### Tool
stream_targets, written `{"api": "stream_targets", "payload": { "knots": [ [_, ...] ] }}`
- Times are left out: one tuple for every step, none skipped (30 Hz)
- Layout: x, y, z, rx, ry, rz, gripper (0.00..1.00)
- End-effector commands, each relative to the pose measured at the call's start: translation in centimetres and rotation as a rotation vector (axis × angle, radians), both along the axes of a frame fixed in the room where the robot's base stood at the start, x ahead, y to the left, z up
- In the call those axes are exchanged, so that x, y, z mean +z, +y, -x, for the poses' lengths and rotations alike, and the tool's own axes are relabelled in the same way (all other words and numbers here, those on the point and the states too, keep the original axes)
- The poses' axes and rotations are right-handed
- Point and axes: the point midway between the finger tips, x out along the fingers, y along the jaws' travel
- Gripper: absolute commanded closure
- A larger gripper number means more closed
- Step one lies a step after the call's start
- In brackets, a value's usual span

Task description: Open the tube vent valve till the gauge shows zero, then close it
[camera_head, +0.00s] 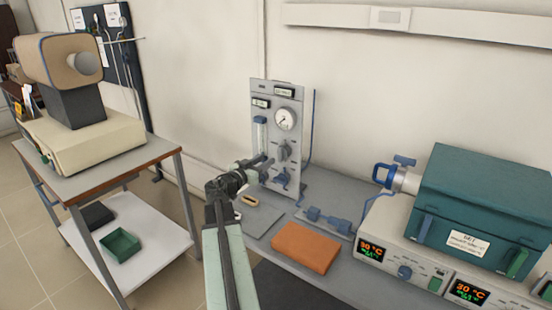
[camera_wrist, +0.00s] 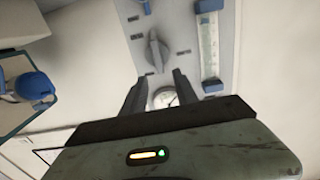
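The labels are too small to show which is the vent valve. The gauge has a dark needle; its reading is unclear. My gripper (camera_head: 267,161) is in front of the panel, left of the knob. In the wrist view, upside down, my open gripper (camera_wrist: 158,82) has nothing between its fingers; the gauge (camera_wrist: 164,98) shows behind them, and the grey knob (camera_wrist: 157,52) lies beyond the fingertips.
A flowmeter tube (camera_head: 260,136) is on the panel's left side. An orange block (camera_head: 306,247) and blue fittings (camera_head: 329,220) lie on the bench. A teal furnace (camera_head: 490,205) with a blue-clamped tube end (camera_head: 400,178) stands right. A side table (camera_head: 90,170) stands left.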

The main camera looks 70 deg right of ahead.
Motion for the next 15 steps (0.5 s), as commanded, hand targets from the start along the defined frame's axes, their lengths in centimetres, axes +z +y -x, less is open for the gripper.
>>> {"api": "stream_targets", "payload": {
  "knots": [
    [0.2, -0.3, 0.3, -0.001, -0.001, 0.011, 0.65],
    [0.2, -0.3, 0.3, -0.001, -0.002, 0.013, 0.65],
    [0.3, -0.3, 0.3, 0.000, -0.002, 0.014, 0.65],
    [0.3, -0.3, 0.3, 0.000, -0.002, 0.014, 0.65],
    [0.3, -0.4, 0.3, 0.000, -0.003, 0.013, 0.65],
    [0.3, -0.6, 0.3, 0.000, -0.003, 0.013, 0.65],
    [0.3, -0.8, 0.4, -0.001, -0.003, 0.013, 0.65],
    [0.3, -1.0, 0.4, -0.001, -0.002, 0.012, 0.65],
    [0.3, -1.5, 0.5, -0.002, -0.002, 0.012, 0.65],
    [0.3, -1.9, 0.7, -0.003, -0.002, 0.012, 0.65],
    [0.3, -2.4, 0.8, -0.003, -0.002, 0.012, 0.65],
    [0.3, -3.0, 0.9, -0.003, -0.002, 0.012, 0.65],
    [0.3, -3.6, 1.0, -0.002, -0.002, 0.012, 0.65],
    [0.3, -4.2, 1.1, -0.003, -0.002, 0.011, 0.65],
    [0.3, -4.9, 1.4, -0.004, -0.002, 0.011, 0.65]
  ]
}}
